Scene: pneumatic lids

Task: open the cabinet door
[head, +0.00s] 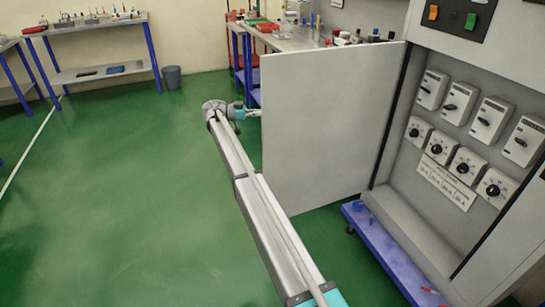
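The cabinet (402,212) stands at the right. Its grey door (325,125) is swung wide out to the left, and the inside with switches and dials shows. My arm reaches up from the bottom of the view along the door's left side. My gripper (256,113) is at the door's free left edge, at about mid-height. Its fingertips are small and partly hidden, so I cannot tell whether they touch the door or are open or shut. No handle shows on the visible face of the door.
A blue bench shelf (395,255) lies below the cabinet opening. A workbench with tools (290,38) stands behind the door. Another table (90,24) and a grey bin (172,77) stand at the back left. The green floor (110,200) on the left is clear.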

